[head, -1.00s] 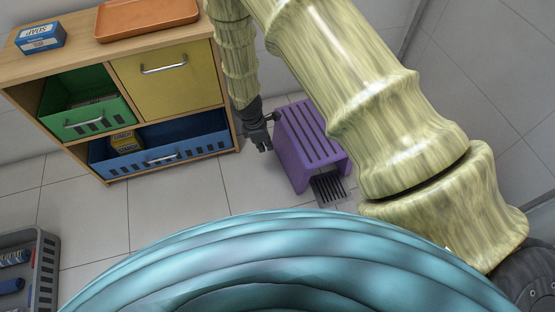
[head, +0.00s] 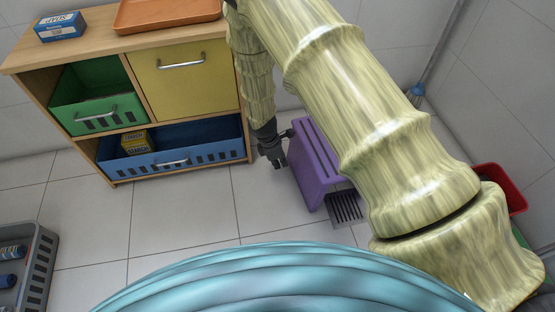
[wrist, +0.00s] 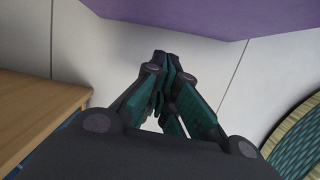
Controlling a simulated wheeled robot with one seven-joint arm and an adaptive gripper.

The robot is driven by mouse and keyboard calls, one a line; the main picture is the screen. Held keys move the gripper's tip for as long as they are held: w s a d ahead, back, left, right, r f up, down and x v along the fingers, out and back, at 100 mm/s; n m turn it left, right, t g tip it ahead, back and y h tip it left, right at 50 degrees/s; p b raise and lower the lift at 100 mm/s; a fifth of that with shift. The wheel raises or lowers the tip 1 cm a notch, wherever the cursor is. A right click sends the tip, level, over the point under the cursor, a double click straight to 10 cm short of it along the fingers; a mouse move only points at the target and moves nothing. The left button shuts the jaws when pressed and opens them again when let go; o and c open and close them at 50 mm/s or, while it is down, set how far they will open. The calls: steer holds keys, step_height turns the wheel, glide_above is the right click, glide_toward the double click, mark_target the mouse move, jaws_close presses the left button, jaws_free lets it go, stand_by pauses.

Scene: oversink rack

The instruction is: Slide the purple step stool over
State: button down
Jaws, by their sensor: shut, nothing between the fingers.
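The purple step stool (head: 311,172) stands on the tiled floor right of the cabinet, beside a floor drain. Its slatted top is partly hidden behind my arm. My gripper (head: 279,164) hangs low just left of the stool, between it and the cabinet. In the wrist view my gripper's fingers (wrist: 166,68) are together with nothing between them. The stool's purple surface (wrist: 190,14) crosses the top of that view, beyond the fingertips. I cannot tell whether the wrist touches the stool's side.
A wooden cabinet (head: 243,120) with green, yellow and blue drawers stands close left of my gripper. A dark floor drain (head: 345,207) lies at the stool's foot. A red container (head: 505,188) is at the right. A grey crate (head: 38,270) sits at the lower left. Floor in front is clear.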

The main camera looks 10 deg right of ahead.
steer(key=d+f+b, duration=0.2)
steer(key=d, duration=0.1)
steer(key=d+b, duration=0.1)
steer(key=shift+d+f, duration=0.3)
steer(key=shift+f, duration=0.1)
